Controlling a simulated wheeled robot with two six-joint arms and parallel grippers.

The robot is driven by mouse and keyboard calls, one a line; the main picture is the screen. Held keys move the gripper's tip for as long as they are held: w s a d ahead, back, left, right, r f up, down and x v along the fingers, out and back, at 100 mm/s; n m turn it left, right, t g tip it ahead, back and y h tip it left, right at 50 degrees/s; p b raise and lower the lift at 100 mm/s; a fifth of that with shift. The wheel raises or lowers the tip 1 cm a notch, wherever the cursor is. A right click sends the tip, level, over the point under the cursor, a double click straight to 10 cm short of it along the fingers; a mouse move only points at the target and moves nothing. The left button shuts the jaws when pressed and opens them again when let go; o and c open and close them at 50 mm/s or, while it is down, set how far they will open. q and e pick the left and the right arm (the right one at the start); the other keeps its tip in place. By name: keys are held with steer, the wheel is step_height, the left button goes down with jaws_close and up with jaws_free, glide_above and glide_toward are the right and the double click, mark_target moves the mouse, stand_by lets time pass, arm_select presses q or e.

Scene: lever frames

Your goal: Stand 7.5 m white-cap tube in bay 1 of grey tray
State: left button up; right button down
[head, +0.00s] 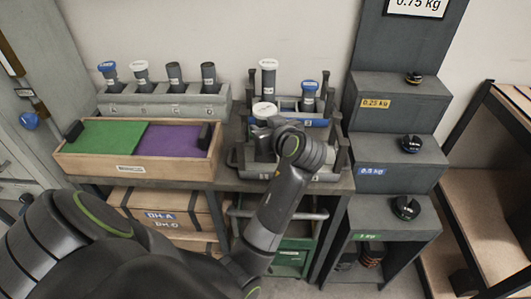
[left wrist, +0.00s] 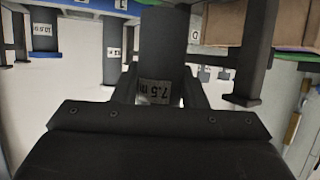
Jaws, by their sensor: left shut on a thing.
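The white-cap tube (head: 264,109) stands upright at the front of the grey tray (head: 238,157) in the head view. My left gripper (head: 267,130) is shut around its body, mostly hidden behind my wrist. In the left wrist view the dark tube (left wrist: 164,45) with a "7.5 m" label is between the fingers of my gripper (left wrist: 160,88). That view is upside down. The tube's foot is hidden, so I cannot tell whether it touches the tray floor. Bay numbers are not readable. My right gripper is not in view.
Another white-cap tube (head: 269,78) and a blue-cap tube (head: 309,97) stand behind. A grey rack (head: 150,104) with several tubes is at the back left. A wooden box (head: 140,169) with green and purple panels lies before it. Stepped weight shelves (head: 395,180) rise at right.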

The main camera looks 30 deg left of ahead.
arm_select(q)
step_height(320, 180, down, 3)
steer(key=shift+r, duration=0.1)
steer(key=shift+f, duration=1.6)
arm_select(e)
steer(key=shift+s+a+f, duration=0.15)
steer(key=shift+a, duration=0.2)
arm_select(q)
steer(key=shift+f, duration=0.15)
steer(key=o, duration=1.1)
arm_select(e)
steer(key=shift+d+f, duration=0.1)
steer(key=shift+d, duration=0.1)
